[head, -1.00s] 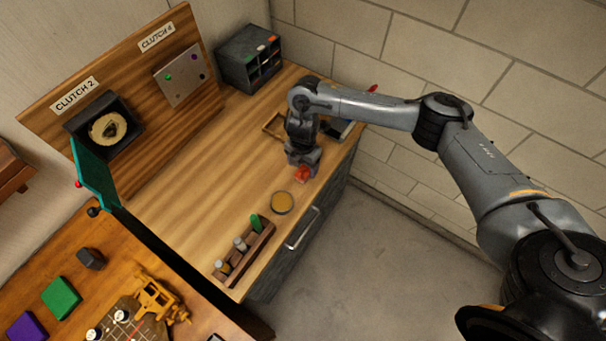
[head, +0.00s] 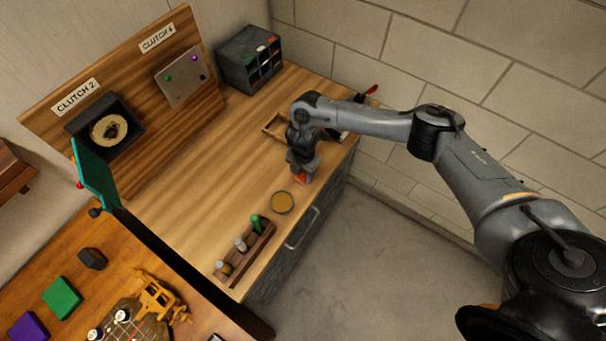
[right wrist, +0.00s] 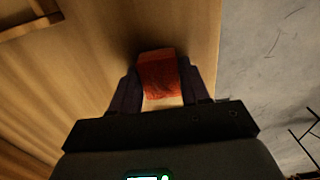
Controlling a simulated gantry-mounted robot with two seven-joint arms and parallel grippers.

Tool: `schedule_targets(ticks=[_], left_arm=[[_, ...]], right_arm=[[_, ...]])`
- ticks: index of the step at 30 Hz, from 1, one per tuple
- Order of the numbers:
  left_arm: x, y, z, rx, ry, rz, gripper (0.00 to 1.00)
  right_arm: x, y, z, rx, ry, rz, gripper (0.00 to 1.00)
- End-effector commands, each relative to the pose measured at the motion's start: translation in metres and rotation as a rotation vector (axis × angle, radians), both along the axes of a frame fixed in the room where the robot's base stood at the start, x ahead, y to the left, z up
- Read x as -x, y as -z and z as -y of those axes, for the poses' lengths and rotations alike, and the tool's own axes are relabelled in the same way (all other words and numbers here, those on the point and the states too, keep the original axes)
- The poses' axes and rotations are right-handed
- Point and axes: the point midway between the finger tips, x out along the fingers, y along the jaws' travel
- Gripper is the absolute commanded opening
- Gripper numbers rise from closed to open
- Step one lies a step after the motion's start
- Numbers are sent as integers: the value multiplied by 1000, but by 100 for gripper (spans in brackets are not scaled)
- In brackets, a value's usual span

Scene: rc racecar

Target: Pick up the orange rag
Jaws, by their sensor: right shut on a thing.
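The orange rag (head: 300,178) is a small red-orange piece near the front edge of the wooden bench (head: 215,180). In the right wrist view the rag (right wrist: 159,76) sits between the two dark fingers. My right gripper (head: 302,172) points down over the bench and is shut on the rag, hiding most of it in the head view. In the right wrist view the gripper (right wrist: 160,92) has a finger on each side of the rag. I cannot tell whether the rag touches the bench. My left gripper is not in view.
A round yellow-brown dish (head: 282,203) and a rack with several bottles (head: 245,252) stand nearer the camera. A wooden tray (head: 275,127) lies behind the gripper. A dark cubby box (head: 248,60) stands at the back. The bench middle is clear.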

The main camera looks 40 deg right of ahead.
Motion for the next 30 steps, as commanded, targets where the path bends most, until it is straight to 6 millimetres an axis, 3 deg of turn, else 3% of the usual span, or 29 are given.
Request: schedule_targets(ticks=[14,21,30], left_arm=[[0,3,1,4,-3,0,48],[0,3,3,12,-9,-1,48],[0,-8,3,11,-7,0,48]], right_arm=[[-1,-9,0,0,0,1,17],[-1,-46,1,1,-1,4,16],[53,-74,6,3,-2,2,16]])
